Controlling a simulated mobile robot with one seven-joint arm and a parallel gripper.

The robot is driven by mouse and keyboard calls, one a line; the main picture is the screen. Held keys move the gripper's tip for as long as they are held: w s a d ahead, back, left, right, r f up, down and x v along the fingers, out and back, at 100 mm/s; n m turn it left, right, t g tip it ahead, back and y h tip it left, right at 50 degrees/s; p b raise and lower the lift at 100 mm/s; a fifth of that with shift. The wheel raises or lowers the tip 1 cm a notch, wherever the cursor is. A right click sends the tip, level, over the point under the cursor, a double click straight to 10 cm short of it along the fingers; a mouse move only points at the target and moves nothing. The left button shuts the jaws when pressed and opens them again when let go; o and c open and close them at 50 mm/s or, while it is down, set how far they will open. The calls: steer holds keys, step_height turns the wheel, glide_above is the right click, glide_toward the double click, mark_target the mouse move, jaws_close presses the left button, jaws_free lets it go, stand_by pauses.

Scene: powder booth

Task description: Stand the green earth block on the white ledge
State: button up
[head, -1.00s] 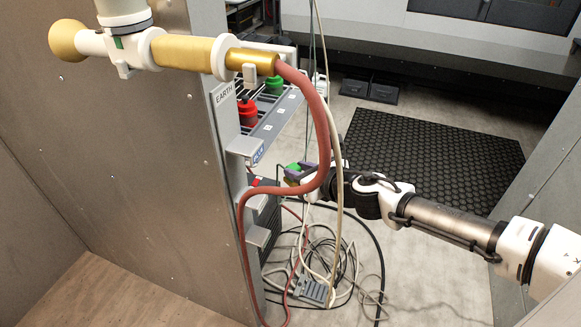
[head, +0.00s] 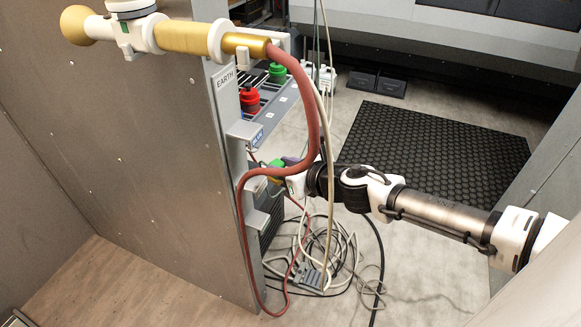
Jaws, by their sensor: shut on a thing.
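The green block (head: 276,164) is small and partly hidden behind the red hose in the head view. My gripper (head: 279,177) is shut on it, beside the edge of the grey metal panel; the fingertips are also partly covered by the hose. A lower pale ledge (head: 257,221) is below and left of the gripper. The block appears apart from both ledges, but its exact distance from the panel is unclear.
The red hose (head: 318,120) and pale cables hang in front of my gripper. A rack (head: 272,118) holds a red and a green item above. Coiled cables (head: 325,262) lie on the floor. A black mat (head: 430,150) lies behind my arm.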

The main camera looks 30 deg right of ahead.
steer(key=shift+w+a+f+b, duration=0.2)
steer(key=shift+w+a, duration=0.8)
steer(key=shift+w, duration=0.3)
steer(key=shift+w+a+f+b, duration=0.15)
steer(key=shift+w+a+b, duration=0.05)
steer(key=shift+w+a, duration=0.95)
steer(key=shift+w+d+f+b, duration=0.1)
steer(key=shift+w+f+b, duration=0.1)
steer(key=shift+f+b, duration=0.9)
steer(key=shift+f, duration=0.35)
steer(key=o, duration=0.9)
steer(key=shift+o, duration=0.2)
